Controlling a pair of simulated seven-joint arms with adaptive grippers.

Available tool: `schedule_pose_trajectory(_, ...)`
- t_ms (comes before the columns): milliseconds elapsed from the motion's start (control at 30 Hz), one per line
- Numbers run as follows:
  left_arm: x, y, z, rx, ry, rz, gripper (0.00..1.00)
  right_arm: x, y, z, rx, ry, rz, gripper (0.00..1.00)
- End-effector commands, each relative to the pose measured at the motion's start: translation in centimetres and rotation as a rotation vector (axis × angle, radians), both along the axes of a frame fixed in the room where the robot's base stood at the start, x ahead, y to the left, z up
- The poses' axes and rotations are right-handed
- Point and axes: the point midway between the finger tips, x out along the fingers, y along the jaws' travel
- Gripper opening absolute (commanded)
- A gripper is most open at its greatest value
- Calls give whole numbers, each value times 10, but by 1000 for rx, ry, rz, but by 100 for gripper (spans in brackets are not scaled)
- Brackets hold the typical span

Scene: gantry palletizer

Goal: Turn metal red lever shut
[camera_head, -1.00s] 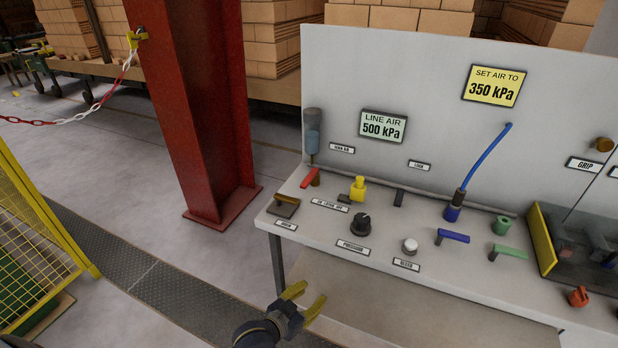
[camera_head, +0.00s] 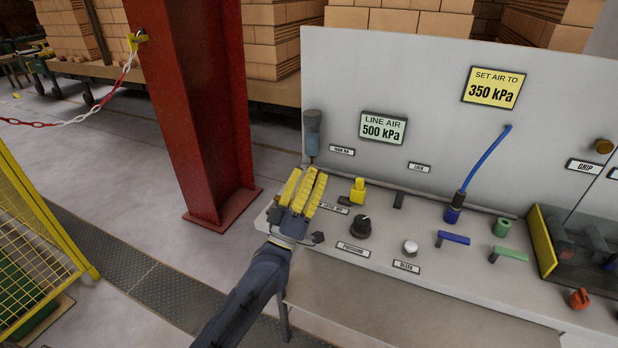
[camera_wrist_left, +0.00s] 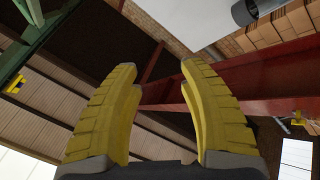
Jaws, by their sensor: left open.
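My left gripper (camera_head: 306,188) is at the left end of the panel bench, over the spot where the red lever stood in the earlier head view. The lever is hidden behind its yellow fingers now. The fingers are open with a gap between them, and they also show in the left wrist view (camera_wrist_left: 160,105), with nothing seen between them. The grey-blue cylinder (camera_head: 312,132) on the panel stands just above the fingertips. I cannot tell whether the fingers touch the lever. My right gripper is not in view.
A yellow valve (camera_head: 358,190), a black knob (camera_head: 360,226) and a white button (camera_head: 410,247) are to the right on the bench. Blue (camera_head: 453,237) and green (camera_head: 508,254) levers sit further right. A red steel column (camera_head: 195,110) stands left of the bench.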

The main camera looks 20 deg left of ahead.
Motion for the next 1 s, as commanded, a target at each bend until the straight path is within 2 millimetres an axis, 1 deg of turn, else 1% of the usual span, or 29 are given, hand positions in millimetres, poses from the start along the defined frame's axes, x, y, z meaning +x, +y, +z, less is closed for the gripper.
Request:
schedule_pose_trajectory(33,9,15,18,-95,-31,5,42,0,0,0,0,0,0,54)
schedule_pose_trajectory(100,20,38,37,-239,-59,13,42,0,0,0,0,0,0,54)
schedule_pose_trajectory(167,30,59,50,-361,-76,22,42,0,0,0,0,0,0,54)
schedule_pose_trajectory(200,37,72,56,-442,-84,30,42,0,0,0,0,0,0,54)
schedule_pose_trajectory(300,55,105,67,-644,-88,50,42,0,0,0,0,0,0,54)
schedule_pose_trajectory(433,81,144,70,-901,-65,85,42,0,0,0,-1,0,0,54)
schedule_pose_trajectory(500,95,160,66,-1037,-37,107,42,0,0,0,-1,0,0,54)
schedule_pose_trajectory(600,115,179,58,-1225,16,144,42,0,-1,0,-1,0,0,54)
schedule_pose_trajectory(700,133,189,46,-1408,89,186,42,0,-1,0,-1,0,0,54)
schedule_pose_trajectory(800,147,192,32,-1579,180,233,42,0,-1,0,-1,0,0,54)
schedule_pose_trajectory(933,160,183,16,-1789,326,305,42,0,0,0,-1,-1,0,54)
schedule_pose_trajectory(1000,162,174,9,-1893,415,348,42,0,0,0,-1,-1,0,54)
